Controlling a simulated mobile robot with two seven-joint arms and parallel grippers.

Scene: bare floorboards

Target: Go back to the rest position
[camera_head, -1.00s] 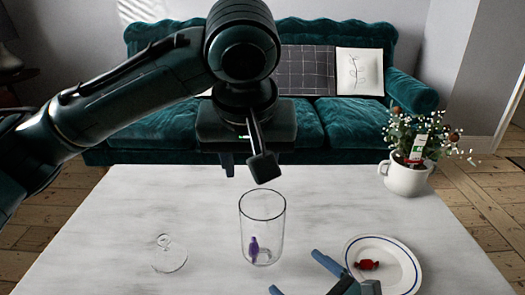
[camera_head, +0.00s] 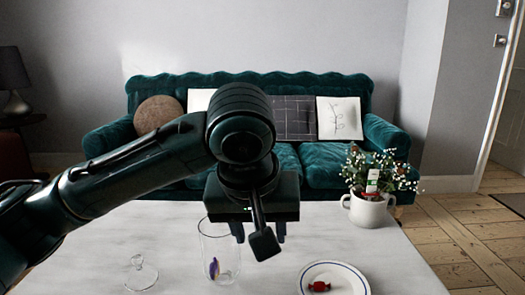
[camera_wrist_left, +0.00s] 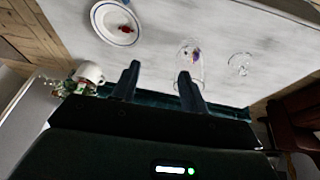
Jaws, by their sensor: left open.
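My left gripper (camera_head: 259,236) hangs over the white marbled table in the head view, its two fingers apart and empty. In the left wrist view the fingers (camera_wrist_left: 158,76) show spread with nothing between them. A clear glass jar (camera_head: 232,250) with a purple-wrapped candy (camera_head: 214,268) inside stands just left of and below the gripper in the head view, partly behind it. The jar's glass lid (camera_head: 140,274) lies on the table to the left. My right gripper is not in either current view.
A white plate (camera_head: 345,274) with a blue rim holds a red-wrapped candy (camera_head: 319,286) at right. A white mug-like pot (camera_head: 368,211) with a flowering plant stands at the table's right back corner. A green sofa (camera_head: 320,165) stands behind the table.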

